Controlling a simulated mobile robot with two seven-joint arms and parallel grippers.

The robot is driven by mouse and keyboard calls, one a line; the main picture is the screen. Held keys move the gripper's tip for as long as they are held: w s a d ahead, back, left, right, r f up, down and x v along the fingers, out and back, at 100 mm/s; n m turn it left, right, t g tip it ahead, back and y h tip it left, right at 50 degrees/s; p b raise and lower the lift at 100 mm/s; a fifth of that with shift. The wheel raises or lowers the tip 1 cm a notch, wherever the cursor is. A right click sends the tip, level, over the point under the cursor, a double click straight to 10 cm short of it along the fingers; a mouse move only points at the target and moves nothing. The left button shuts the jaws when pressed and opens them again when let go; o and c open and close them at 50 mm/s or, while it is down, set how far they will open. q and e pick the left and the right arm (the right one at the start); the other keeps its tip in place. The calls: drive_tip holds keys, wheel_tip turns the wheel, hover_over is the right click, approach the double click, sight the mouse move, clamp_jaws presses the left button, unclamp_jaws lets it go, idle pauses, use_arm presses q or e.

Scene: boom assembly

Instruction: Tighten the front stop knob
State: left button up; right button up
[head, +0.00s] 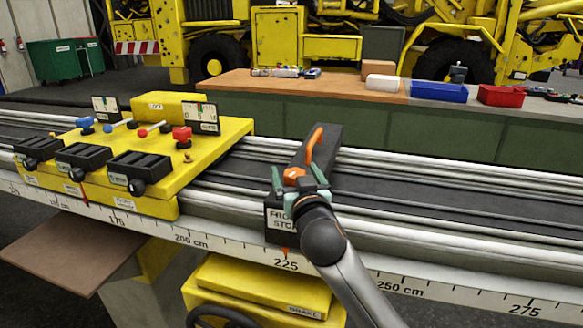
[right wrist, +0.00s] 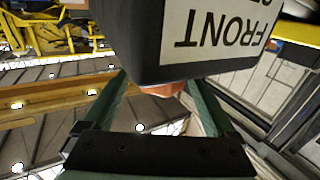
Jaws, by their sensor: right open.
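The front stop is a dark block (head: 322,140) on the rail, with a white "FRONT STOP" label (head: 279,218) on its near face. An orange knob with a long lever (head: 315,143) sits on top of it. My right gripper (head: 296,172) is open, with its green fingers on either side of the knob's near part. In the right wrist view the label (right wrist: 215,32) appears upside down. A little of the orange knob (right wrist: 168,89) shows between the open fingers (right wrist: 158,88); the block hides the rest. I cannot tell whether the fingers touch it. My left gripper is out of view.
A yellow carriage (head: 215,142) with black clamps and red and blue knobs stands on the rails to the left. A scale (head: 390,287) runs along the front edge. Behind is a bench (head: 230,82) with blue and red bins. The rails right of the stop are clear.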

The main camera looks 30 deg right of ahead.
drive_tip(key=shift+x, duration=1.6)
drive_tip(key=c, duration=1.4)
